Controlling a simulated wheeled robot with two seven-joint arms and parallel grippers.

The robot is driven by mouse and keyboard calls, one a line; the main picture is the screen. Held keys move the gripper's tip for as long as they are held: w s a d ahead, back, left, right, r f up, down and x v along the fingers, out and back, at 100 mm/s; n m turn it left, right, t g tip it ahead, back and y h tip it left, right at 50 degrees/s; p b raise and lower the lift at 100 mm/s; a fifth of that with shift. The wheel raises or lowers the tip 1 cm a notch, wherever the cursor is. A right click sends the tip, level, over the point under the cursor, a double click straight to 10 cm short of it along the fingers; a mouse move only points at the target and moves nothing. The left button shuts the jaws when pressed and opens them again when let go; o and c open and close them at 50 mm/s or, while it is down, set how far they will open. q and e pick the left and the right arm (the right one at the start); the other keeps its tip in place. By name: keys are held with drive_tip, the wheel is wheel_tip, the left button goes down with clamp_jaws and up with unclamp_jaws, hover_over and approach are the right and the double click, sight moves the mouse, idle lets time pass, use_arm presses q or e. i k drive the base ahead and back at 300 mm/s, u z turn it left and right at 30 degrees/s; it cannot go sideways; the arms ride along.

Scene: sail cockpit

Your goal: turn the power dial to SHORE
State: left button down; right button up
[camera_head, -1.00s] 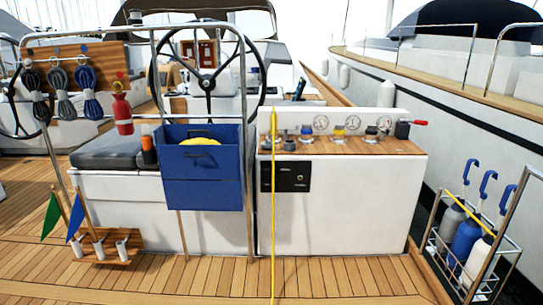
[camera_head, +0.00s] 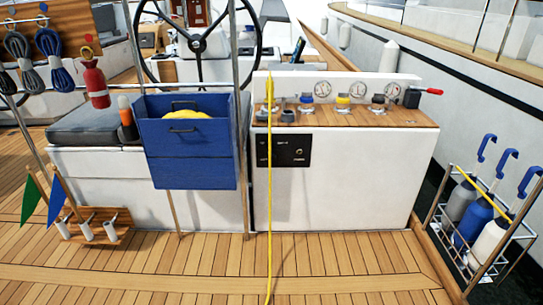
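A black power panel (camera_head: 284,150) is set in the front of the white console (camera_head: 350,180), near its upper left corner. The labels, including SHORE, are too small to read, and I cannot tell which way the knob points. A yellow line hangs down in front of the panel's left part. Neither of my grippers is in view.
A blue bin (camera_head: 190,165) with a yellow item hangs left of the panel. The yellow line (camera_head: 269,210) runs down to the deck. Several winch-like pieces stand on the wooden console top (camera_head: 345,118). A bottle rack (camera_head: 480,235) stands at right.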

sight(273, 151)
drive_tip(key=u, duration=0.6)
drive_tip(key=i, duration=2.2)
drive_tip(key=z, duration=0.15)
